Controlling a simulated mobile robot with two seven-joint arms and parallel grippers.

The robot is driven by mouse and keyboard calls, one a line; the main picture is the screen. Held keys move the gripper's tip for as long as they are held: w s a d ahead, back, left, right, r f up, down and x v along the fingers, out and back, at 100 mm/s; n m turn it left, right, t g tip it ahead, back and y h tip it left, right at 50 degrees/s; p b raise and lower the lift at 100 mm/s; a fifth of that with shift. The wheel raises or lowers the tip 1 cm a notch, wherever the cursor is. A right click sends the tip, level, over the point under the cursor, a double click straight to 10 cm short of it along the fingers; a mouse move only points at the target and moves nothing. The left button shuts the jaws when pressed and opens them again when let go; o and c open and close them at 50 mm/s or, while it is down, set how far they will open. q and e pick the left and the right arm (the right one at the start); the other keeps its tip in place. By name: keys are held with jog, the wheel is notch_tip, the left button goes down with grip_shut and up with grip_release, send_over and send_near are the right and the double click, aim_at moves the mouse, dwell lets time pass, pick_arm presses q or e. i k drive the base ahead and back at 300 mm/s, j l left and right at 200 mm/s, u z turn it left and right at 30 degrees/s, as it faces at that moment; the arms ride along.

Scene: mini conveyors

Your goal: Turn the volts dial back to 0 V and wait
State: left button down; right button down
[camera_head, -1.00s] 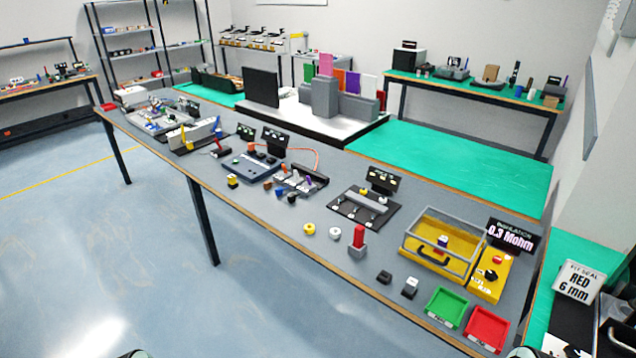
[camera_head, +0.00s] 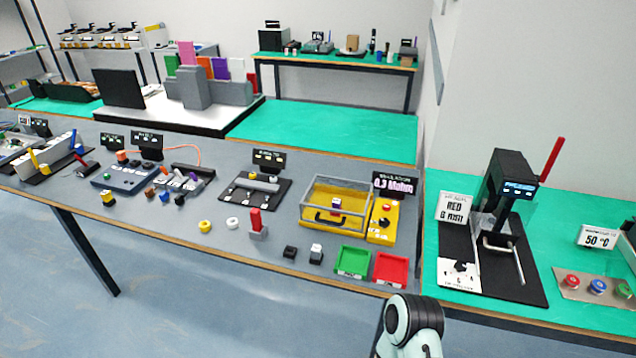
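A yellow control panel (camera_head: 378,238) stands at the right end of the long grey table. It carries a red button (camera_head: 386,207) and a small black dial (camera_head: 384,223). The dial's pointer setting and markings are too small to read. A black display (camera_head: 394,184) behind the panel reads about 0.3 Mohm. A yellow tray box with clear sides (camera_head: 352,228) stands just left of the panel. A white and black link of my own arm shows at the bottom, right of centre. Neither gripper shows.
A green tray (camera_head: 352,262) and a red tray (camera_head: 391,268) lie in front of the panel. A red-topped block (camera_head: 257,222) and small black switches (camera_head: 290,252) are further left. A press with a red lever (camera_head: 508,190) stands on the green bench at right.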

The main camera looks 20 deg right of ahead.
aim_at(384, 223)
jog(key=i+l+z, duration=0.1)
jog(key=z, duration=1.25)
